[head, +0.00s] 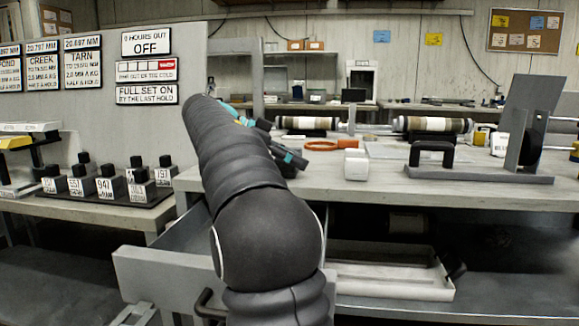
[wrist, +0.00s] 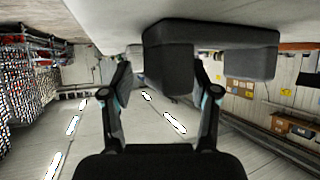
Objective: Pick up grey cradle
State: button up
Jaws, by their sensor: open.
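A dark grey stepped block, which looks like the grey cradle (wrist: 240,62), fills the upper middle of the wrist view against a pale flat surface. My gripper (wrist: 161,78) is open, with one finger to each side of the block's narrower left part. The left finger is apart from the block; the right finger is close to it, and I cannot tell whether they touch. In the head view my gripper (head: 279,142) is at the left end of the bench, partly behind my own arm. I cannot make out the block there; my arm may hide it.
The bench (head: 490,196) carries an orange ring (head: 322,146), a white block (head: 356,165) and a grey stand with a black handle (head: 432,150). Striped core cylinders (head: 308,123) lie behind. Labelled weights (head: 105,184) stand on the left table. A white tray (head: 390,283) is below the bench.

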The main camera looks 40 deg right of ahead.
grip_shut()
jog(key=shift+r, duration=0.1)
dwell(0.4)
